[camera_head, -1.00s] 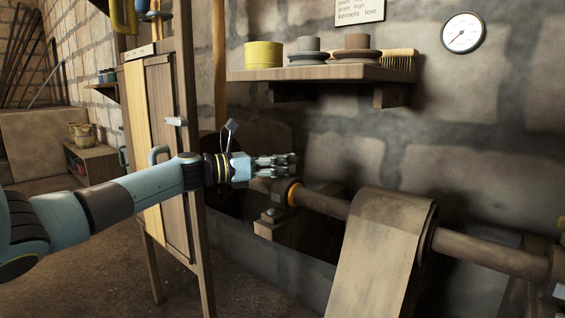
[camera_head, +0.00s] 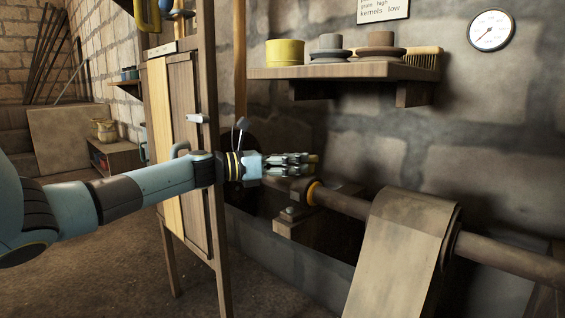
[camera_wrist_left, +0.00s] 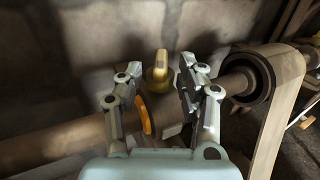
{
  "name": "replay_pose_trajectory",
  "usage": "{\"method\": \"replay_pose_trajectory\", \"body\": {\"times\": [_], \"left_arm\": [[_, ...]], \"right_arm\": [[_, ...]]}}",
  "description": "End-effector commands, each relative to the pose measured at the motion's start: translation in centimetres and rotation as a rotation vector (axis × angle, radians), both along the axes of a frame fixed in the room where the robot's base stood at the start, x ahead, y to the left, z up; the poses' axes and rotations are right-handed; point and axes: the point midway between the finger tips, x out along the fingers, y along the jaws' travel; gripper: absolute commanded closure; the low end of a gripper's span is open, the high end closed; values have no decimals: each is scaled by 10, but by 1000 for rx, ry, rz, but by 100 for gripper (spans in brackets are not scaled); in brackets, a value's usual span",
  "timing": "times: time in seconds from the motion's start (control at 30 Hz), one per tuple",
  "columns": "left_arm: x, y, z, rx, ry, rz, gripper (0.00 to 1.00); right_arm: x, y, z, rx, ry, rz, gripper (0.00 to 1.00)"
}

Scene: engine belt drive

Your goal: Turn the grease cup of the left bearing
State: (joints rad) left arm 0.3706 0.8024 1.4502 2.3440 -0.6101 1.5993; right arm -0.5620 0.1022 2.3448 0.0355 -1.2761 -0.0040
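The left bearing (camera_head: 300,192) carries the shaft and has an orange ring at its side. Its brass grease cup (camera_wrist_left: 160,72) stands out in the left wrist view, with a raised, narrow top. My left gripper (camera_wrist_left: 161,66) is open, with one finger on each side of the cup and a visible gap to each. In the head view the left gripper (camera_head: 292,163) is just above the bearing, and its fingers mostly hide the cup. My right gripper is in neither view.
A wide belt (camera_head: 405,250) runs over a pulley on the shaft (camera_head: 510,258), right of the bearing. A shelf (camera_head: 345,72) with pots and a brush hangs above. A wooden post (camera_head: 212,150) and cabinet stand close to my left forearm. The stone wall is behind.

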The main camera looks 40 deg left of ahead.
Motion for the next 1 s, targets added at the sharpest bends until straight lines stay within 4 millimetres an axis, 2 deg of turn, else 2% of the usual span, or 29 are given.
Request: {"method": "replay_pose_trajectory", "body": {"times": [0.1, 0.3, 0.5, 0.8, 0.87, 0.93, 1.0], "left_arm": [[-19, 11, -2, 7, 5, -2, 62], [-40, 24, -1, 4, 5, -1, 62], [-49, 29, 0, 2, 2, 0, 62], [-50, 29, 0, 1, 0, 1, 62], [-51, 26, -3, 11, -1, -6, 62], [-58, 13, -14, 57, -7, -35, 62], [-72, -12, -35, 151, -27, -97, 62]], "right_arm": [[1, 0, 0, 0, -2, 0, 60], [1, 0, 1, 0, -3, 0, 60], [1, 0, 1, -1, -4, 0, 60], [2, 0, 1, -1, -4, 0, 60], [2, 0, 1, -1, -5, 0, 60], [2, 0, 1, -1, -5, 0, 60], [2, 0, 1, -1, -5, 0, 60]]}}
